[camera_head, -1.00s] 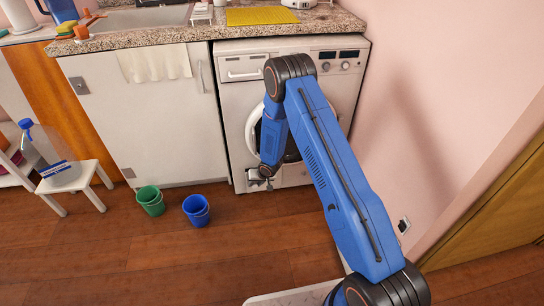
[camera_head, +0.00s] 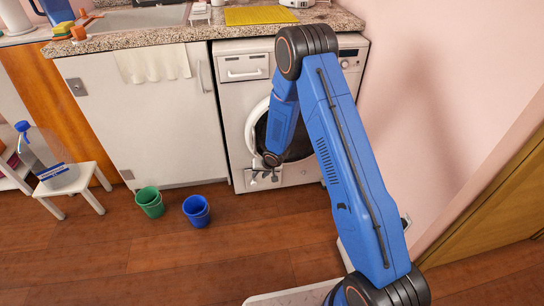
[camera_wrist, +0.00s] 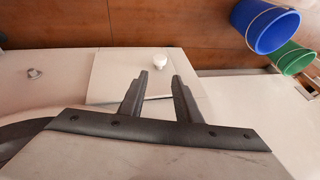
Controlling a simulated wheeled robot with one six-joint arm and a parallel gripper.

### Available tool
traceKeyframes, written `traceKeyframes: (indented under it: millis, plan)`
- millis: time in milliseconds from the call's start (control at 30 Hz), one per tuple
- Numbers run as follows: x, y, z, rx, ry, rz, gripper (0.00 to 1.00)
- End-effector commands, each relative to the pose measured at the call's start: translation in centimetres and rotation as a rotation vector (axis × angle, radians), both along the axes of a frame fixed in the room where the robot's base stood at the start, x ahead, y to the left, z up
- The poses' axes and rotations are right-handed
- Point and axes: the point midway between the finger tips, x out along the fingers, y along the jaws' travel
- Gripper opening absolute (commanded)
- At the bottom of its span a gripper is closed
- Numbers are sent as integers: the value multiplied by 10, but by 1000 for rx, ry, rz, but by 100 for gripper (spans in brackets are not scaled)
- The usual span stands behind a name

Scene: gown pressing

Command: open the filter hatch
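The filter hatch (camera_wrist: 105,88) is a pale flat panel low on the front of the white washing machine (camera_head: 239,108). It looks closed in the wrist view. A small white knob (camera_wrist: 160,61) is on the hatch. My gripper (camera_wrist: 160,75) is open, its two dark fingers apart and pointing at the hatch. The knob shows just beyond the fingertips, in line with the gap between them, and nothing is held. In the head view my gripper (camera_head: 264,176) is in front of the machine's lower left front and hides part of it.
A blue bucket (camera_head: 197,211) and a green bucket (camera_head: 150,202) stand on the floor left of the machine. The round machine door (camera_head: 251,125) is above my gripper, partly hidden by my arm. The front floor is mostly clear.

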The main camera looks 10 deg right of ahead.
Motion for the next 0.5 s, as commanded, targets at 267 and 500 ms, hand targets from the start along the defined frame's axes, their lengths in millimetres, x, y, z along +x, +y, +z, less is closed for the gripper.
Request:
traceKeyframes:
  millis: [267, 500]
  plan:
    - [-17, -11, 41, 0, -2, 0, 30]
    - [-23, -23, 76, -20, -15, -6, 30]
